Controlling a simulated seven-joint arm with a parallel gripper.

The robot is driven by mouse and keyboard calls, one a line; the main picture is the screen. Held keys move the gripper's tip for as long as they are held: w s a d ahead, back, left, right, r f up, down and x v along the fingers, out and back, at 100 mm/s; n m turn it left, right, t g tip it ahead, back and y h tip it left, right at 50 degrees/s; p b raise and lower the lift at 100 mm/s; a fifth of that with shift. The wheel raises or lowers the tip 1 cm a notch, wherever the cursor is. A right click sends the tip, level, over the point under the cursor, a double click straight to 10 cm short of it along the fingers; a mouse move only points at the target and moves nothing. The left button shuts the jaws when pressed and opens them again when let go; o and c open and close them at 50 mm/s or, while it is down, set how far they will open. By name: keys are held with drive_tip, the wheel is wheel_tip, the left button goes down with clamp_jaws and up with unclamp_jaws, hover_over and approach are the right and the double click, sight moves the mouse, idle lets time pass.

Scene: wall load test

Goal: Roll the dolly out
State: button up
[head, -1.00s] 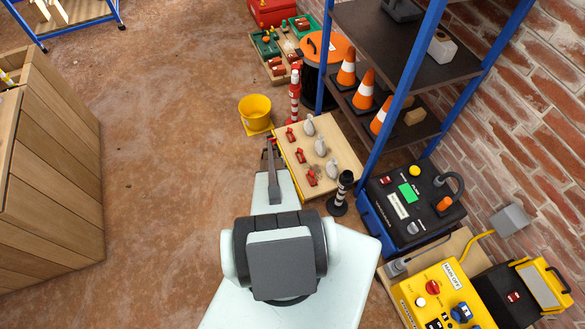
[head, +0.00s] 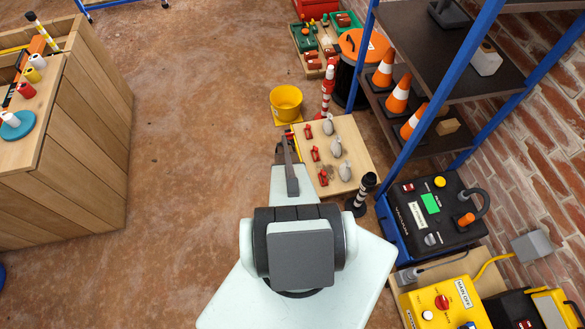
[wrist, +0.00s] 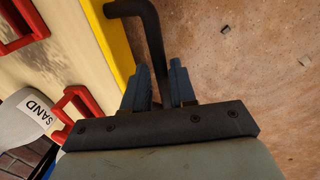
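The dolly (head: 367,158) is a low wooden platform with a yellow edge, carrying grey sandbags (head: 340,147) and red clamps (head: 315,154). It sits beside the shelf rack. In the wrist view its yellow edge (wrist: 117,45) and a bent black handle bar (wrist: 150,25) show close up. My gripper (wrist: 160,80) has the bar running down between its two fingers, which appear closed on it. In the head view my gripper (head: 283,148) is at the dolly's left edge; the fingertips are small and partly hidden by my arm. The dolly's wheels are hidden.
A yellow bucket (head: 286,103) and a red-white post (head: 327,92) stand just beyond the dolly. A black-white post (head: 361,192) stands close at its near right corner. The rack (head: 397,168) is at right. Open floor (head: 190,170) lies left, up to a wooden counter (head: 90,140).

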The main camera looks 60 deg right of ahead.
drive_tip(key=shift+o, duration=1.3)
wheel_tip(320, 180, up, 14)
drive_tip(key=w+a, duration=0.1)
drive_tip(key=a, duration=0.1)
drive_tip(key=shift+w+f, duration=0.2)
drive_tip(key=shift+w, duration=0.2)
drive_tip(key=s+a+r+n+g, duration=0.1)
drive_tip(key=s+a+r+n, duration=0.2)
drive_tip(key=a, duration=1.3)
drive_tip(key=s+a+r+n+g+y, duration=0.1)
drive_tip(key=s+a+r, duration=0.6)
drive_tip(key=a, duration=1)
drive_tip(key=s+a+r+n+g, duration=0.3)
drive_tip(key=s+a+r+n, duration=0.2)
drive_tip(key=a, duration=1.1)
drive_tip(key=shift+a+y, duration=0.3)
